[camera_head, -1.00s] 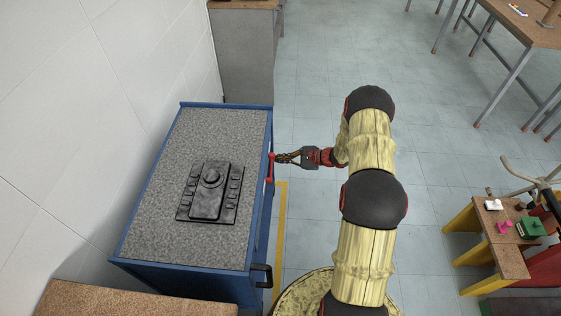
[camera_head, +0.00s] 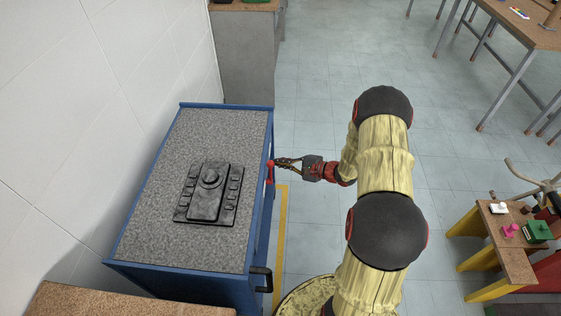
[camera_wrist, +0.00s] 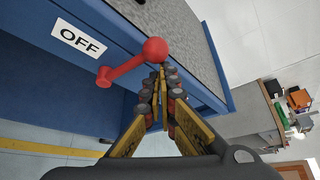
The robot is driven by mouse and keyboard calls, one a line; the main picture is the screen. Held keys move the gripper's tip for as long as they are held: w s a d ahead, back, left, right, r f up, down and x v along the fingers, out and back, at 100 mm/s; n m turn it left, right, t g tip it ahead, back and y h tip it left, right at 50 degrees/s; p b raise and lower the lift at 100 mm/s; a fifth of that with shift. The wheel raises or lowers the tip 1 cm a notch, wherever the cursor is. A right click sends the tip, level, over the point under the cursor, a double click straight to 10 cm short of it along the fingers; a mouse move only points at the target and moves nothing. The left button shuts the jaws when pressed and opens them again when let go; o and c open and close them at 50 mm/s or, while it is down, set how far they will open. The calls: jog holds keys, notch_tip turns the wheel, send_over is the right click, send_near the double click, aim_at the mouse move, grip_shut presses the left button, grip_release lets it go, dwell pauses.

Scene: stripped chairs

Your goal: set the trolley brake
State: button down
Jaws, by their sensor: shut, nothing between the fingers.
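The trolley (camera_head: 190,262) is blue with a grey speckled top and stands against the wall on the left. A red brake lever with a ball end (camera_wrist: 154,50) sits on its side, and in the wrist view it slants beside a white OFF label (camera_wrist: 79,41). The lever also shows in the head view as a small red part (camera_head: 269,170) on the trolley's right edge. My gripper (camera_wrist: 160,76) is shut and empty, its fingertips close to the red ball. I cannot tell whether they touch it.
A black panel with a round knob (camera_head: 209,192) lies on the trolley top. A black handle (camera_head: 261,277) sticks out at the near right corner. A grey cabinet (camera_head: 246,60) stands behind. A small yellow-legged bench (camera_head: 497,240) is at right.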

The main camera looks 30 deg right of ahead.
jog(key=shift+s+a+r, duration=0.15)
jog(key=shift+s+a, duration=0.05)
jog(key=shift+s, duration=0.1)
dwell(0.5)
jog(key=w+d+f+b, duration=0.1)
jog(key=w+d+b, duration=0.1)
jog(key=w+d, duration=0.1)
jog(key=s+d+r+p, duration=0.1)
jog(key=s+d+p, duration=0.2)
jog(key=s, duration=0.6)
jog(key=shift+s+d, duration=0.15)
jog(key=shift+d, duration=0.4)
jog(key=shift+r, duration=0.1)
